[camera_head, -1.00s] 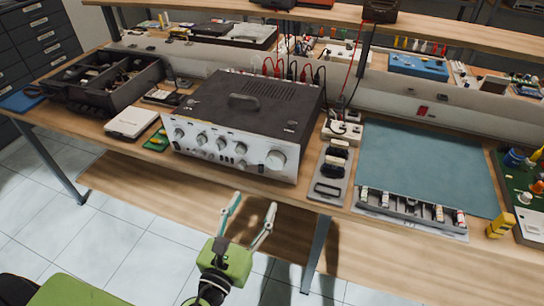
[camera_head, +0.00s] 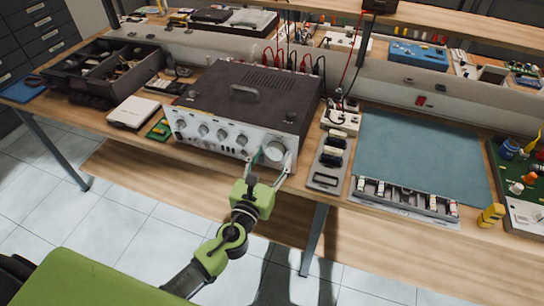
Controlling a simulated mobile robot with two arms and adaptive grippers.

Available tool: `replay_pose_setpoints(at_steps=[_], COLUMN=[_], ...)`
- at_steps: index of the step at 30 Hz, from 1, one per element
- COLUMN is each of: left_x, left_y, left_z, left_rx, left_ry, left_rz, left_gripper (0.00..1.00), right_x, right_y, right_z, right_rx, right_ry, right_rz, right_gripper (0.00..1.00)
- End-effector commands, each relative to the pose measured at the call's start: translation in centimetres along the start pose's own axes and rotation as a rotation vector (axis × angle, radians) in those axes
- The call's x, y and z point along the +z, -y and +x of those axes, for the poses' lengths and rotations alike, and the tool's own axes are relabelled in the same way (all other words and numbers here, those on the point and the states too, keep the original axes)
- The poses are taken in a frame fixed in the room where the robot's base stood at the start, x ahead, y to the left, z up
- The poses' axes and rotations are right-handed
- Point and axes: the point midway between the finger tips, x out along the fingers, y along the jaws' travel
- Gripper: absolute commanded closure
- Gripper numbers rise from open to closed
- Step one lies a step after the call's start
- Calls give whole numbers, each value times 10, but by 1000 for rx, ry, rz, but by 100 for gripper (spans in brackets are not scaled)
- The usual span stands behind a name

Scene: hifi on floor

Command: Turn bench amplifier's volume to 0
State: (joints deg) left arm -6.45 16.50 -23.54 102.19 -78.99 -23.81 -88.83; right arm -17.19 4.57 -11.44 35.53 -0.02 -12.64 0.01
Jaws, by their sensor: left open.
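The bench amplifier (camera_head: 250,100) stands on the workbench, with a dark top and a silver front panel holding several knobs. The largest knob (camera_head: 275,151) is at the right end of the panel. My left gripper (camera_head: 268,164) is open in front of the panel, one finger at each side of this large knob. I cannot tell whether the fingers touch it. Smaller knobs (camera_head: 203,130) line the panel to the left. The markings on the panel are too small to read. My right gripper is not in view.
The workbench (camera_head: 130,180) has a teal mat (camera_head: 420,155) to the right and a dark parts tray (camera_head: 100,75) to the left. A grey holder (camera_head: 327,170) stands close at the amplifier's right. Red and black cables (camera_head: 290,62) rise behind it. A shelf runs overhead.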

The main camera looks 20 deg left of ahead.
Motion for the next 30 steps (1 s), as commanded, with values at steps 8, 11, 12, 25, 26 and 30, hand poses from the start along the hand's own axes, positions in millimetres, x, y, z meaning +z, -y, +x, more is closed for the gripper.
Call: replay_pose_setpoints(at_steps=[8, 11, 12, 25, 26, 30], left_x=[0, 0, 0, -1, -1, -2], left_y=[0, 0, 0, 0, 0, 0], left_z=[1, 1, 1, 1, 1, 1], left_rx=[0, 0, 0, 0, 0, 0], left_ry=[-1, -1, -1, -1, -1, 0], left_rz=[-1, -1, -1, -57, -70, -158], left_gripper=[49, 75, 85, 85, 85, 85], right_x=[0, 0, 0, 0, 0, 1], right_y=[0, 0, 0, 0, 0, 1], right_z=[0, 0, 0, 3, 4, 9], right_rx=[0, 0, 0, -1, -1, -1], right_ry=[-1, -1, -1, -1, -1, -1], right_rz=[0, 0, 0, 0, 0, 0], right_gripper=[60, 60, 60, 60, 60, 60])
